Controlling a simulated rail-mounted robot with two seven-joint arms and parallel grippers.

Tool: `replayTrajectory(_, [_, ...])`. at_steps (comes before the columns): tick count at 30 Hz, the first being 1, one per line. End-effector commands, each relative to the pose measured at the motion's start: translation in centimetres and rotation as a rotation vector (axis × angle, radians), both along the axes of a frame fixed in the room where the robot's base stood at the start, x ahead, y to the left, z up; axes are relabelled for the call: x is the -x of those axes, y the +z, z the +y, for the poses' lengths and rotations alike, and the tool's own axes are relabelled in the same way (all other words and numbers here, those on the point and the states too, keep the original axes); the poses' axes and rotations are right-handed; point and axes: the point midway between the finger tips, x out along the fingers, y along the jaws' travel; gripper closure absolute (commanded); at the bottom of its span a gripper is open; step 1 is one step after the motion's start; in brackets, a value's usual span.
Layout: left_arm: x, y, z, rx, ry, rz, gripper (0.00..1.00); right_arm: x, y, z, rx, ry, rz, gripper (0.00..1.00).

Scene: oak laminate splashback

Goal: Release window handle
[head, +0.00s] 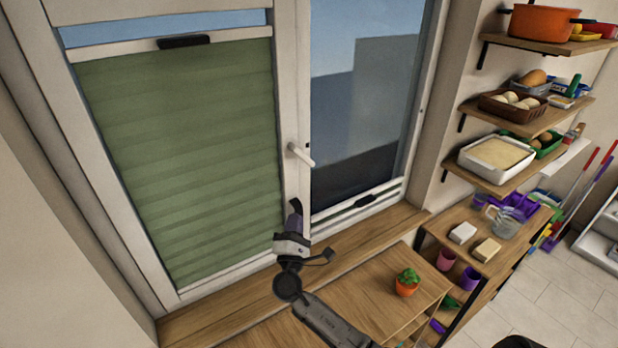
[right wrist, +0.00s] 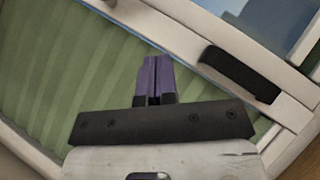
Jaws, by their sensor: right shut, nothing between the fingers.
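The white window handle (head: 300,154) sits on the frame between the two window panes, its lever pointing right and slightly down. My right gripper (head: 295,207) is below the handle, in front of the window frame, and appears apart from it. Its purple fingers (right wrist: 156,79) are closed together and empty in the right wrist view, in front of the green pleated blind (right wrist: 75,75). The handle cannot be made out in the right wrist view. My left gripper is not in view.
The green blind covers the left pane and has a black grip (head: 184,41) on its top rail. A wooden sill (head: 225,290) runs below. A potted plant (head: 407,282) stands on a wooden surface. Loaded shelves (head: 497,178) are on the right wall.

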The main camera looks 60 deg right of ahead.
Motion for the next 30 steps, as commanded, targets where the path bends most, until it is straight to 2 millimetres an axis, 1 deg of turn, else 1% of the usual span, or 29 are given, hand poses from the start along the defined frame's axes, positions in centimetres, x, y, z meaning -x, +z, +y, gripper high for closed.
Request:
replayTrajectory(10, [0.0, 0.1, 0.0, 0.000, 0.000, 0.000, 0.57, 0.0, 0.1, -0.1, 0.001, -0.005, 0.002, 1.00])
replayTrajectory(14, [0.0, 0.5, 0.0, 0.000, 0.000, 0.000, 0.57, -0.3, 0.6, -0.7, 0.002, -0.005, 0.001, 1.00])
replayTrajectory(17, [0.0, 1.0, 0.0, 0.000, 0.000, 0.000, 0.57, -0.7, 1.3, -1.8, 0.002, -0.007, 0.001, 1.00])
replayTrajectory(30, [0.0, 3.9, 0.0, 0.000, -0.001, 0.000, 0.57, -3.7, 4.9, -8.3, 0.002, -0.007, 0.002, 1.00])
